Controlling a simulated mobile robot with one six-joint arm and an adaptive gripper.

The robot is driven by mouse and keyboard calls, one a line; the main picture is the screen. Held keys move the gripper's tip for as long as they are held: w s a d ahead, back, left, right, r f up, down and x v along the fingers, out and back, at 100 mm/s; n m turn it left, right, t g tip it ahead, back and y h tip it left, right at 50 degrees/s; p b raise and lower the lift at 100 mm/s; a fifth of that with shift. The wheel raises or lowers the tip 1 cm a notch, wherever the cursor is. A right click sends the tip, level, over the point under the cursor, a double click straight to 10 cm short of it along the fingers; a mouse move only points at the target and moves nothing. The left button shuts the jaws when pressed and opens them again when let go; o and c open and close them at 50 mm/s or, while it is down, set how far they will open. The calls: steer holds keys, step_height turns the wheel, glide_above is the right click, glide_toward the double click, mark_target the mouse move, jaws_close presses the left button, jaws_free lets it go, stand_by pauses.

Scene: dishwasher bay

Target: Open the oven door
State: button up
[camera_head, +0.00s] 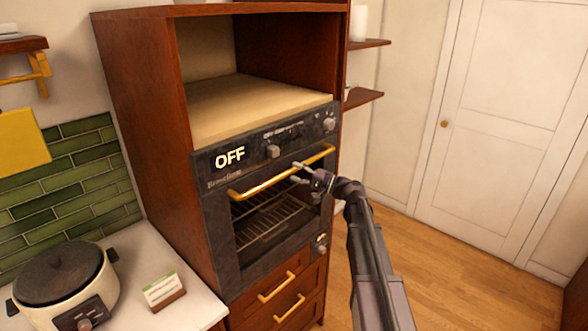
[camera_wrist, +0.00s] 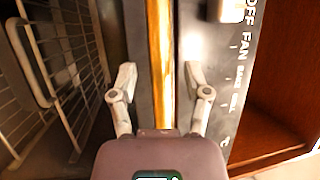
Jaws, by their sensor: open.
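The oven (camera_head: 222,225) is built into a tall wooden cabinet, and its dark door with a glass window (camera_head: 268,222) looks shut. A gold bar handle (camera_head: 262,184) runs along the top of the door. My gripper (camera_head: 300,173) is at the right part of this handle, open. In the wrist view the gold handle (camera_wrist: 160,60) runs between the two spread fingers of my gripper (camera_wrist: 161,78), with a gap on each side. The wire racks (camera_wrist: 62,60) show through the window on the left. The handle's near end is hidden behind my gripper's body.
Above the door is a control panel with knobs (camera_head: 273,151) and an "OFF" display (camera_head: 230,157). Wooden drawers (camera_head: 262,305) sit below the oven. A white counter with a rice cooker (camera_head: 62,286) is at left. Open wooden floor (camera_head: 440,265) lies to the right.

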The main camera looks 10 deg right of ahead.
steer(key=shift+x, duration=1)
jaws_close()
steer(key=shift+d, duration=0.2)
steer(key=shift+s+a+f, duration=0.1)
